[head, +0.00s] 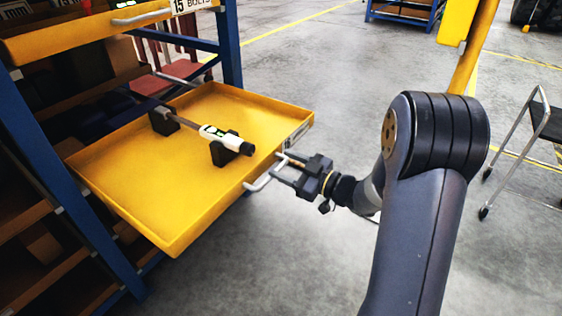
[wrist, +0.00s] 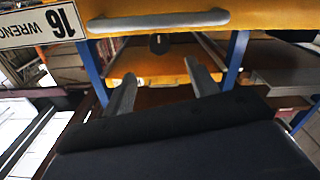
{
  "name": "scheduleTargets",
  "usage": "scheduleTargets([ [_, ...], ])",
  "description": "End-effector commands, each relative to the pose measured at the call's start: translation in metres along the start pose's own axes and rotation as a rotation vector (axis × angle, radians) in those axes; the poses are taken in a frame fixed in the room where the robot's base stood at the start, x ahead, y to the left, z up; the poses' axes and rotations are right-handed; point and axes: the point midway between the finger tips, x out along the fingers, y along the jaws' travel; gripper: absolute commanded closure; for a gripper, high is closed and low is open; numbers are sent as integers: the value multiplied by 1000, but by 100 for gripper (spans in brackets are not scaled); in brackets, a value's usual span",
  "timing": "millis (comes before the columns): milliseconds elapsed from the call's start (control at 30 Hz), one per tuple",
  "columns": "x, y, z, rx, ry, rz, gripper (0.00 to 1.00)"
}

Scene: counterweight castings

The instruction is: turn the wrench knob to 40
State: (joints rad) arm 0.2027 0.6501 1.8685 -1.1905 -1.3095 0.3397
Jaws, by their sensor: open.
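The wrench (head: 216,134) has a white body and a thin grey shaft. It lies across two black rests in the open yellow drawer (head: 140,186). Its black knob (head: 247,149) is at the end nearest the drawer front. In the wrist view a dark round end, apparently the knob (wrist: 158,43), shows between the fingers, beyond the drawer handle. My gripper (head: 280,168) is open and empty, just outside the drawer front by the handle, apart from the wrench. In the wrist view its two fingers (wrist: 160,72) point forward. The knob's scale is not readable.
The pale drawer handle (head: 262,179) sticks out at my fingers; it also shows in the wrist view (wrist: 160,20). An upside-down "16 WRENCH" label (wrist: 40,25) is beside it. Another yellow drawer (head: 85,32) is above left. A cart (head: 535,125) stands right.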

Motion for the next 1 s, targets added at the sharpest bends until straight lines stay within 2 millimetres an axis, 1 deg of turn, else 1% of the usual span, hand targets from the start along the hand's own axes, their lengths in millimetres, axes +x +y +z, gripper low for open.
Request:
scheduleTargets([
  [267,0,0,2,29,1,0,45],
  [433,-1,0,6,201,3,0,45],
  [600,-2,0,5,375,1,0,45],
  [733,-2,1,3,440,1,0,45],
  [867,8,1,2,452,1,-2,45],
  [967,24,0,3,450,2,-4,45],
  [1000,32,0,4,450,1,-5,45],
])
